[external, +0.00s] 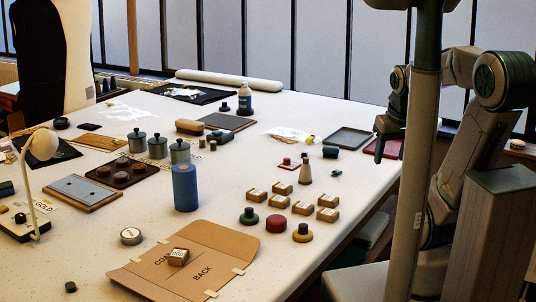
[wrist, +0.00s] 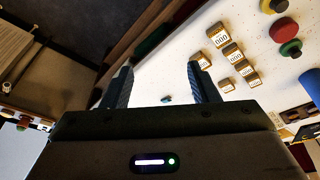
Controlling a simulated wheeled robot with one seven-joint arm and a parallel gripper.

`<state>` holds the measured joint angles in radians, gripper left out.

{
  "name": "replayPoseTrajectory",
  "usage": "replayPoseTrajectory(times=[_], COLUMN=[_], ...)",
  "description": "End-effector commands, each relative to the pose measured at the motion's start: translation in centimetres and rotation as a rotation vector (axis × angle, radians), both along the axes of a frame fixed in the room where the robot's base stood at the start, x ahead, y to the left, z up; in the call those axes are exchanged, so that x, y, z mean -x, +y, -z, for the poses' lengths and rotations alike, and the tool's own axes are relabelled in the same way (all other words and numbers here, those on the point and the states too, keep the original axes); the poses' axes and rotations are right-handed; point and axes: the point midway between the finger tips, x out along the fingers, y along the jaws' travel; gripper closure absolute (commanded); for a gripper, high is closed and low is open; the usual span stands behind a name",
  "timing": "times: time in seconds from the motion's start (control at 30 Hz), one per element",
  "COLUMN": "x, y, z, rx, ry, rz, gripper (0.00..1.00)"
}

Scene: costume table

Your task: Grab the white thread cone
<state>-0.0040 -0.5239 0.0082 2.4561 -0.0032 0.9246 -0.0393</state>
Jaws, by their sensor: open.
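Several small labelled boxes (external: 301,207) stand in front of the cone. A red pincushion-like disc (external: 277,224) and a blue cylinder (external: 185,187) are further left. A dark red tray (external: 388,148) lies under my gripper, beside a dark tray (external: 348,138).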

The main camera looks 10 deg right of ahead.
Motion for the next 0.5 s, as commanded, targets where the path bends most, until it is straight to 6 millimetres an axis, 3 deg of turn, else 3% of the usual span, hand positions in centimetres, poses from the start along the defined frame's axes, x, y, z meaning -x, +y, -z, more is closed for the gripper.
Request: replayPoseTrajectory(times=[0.3, 0.5], x=[-9.7, -16.2], y=[2.5, 5.0], z=[-3.2, -3.9], rx=[0.095, 0.136], ry=[0.089, 0.147], rz=[-0.316, -0.537], gripper=[0.46, 0.46])
